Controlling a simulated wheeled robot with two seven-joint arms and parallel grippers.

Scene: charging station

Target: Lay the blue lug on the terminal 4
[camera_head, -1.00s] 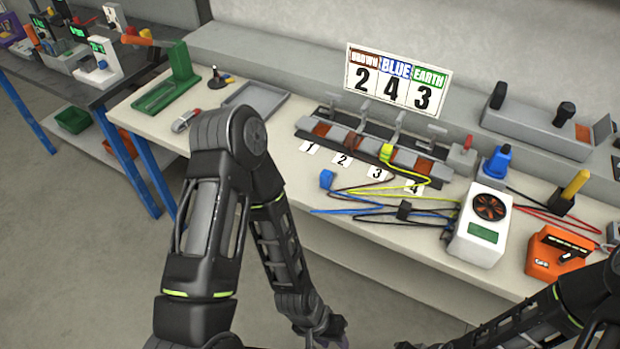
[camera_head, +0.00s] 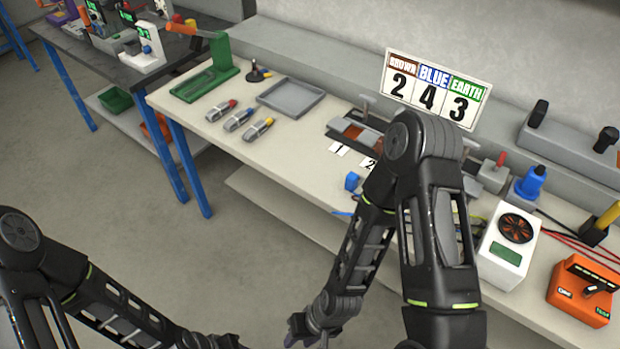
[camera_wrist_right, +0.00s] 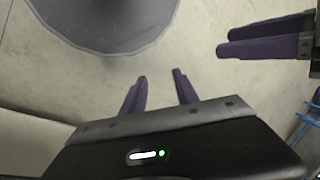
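The blue lug (camera_head: 352,181) shows as a small blue block on the bench, just left of my right arm. The terminal block (camera_head: 345,130) shows its left end with labels 1 and 2; terminals 3 and 4 are hidden behind my right arm. My right gripper (camera_head: 300,340) is low in front of the bench, apart from the lug. In the right wrist view my right gripper (camera_wrist_right: 160,74) has its fingers apart, with nothing between them. My left gripper (camera_head: 212,342) is at the bottom edge of the head view, mostly cut off.
A sign (camera_head: 435,88) reads brown 2, blue 4, earth 3. A white meter (camera_head: 508,250) and an orange case (camera_head: 582,288) stand at right. Several strippers (camera_head: 238,120) and a grey tray (camera_head: 291,97) lie at left. Open floor lies in front of the bench.

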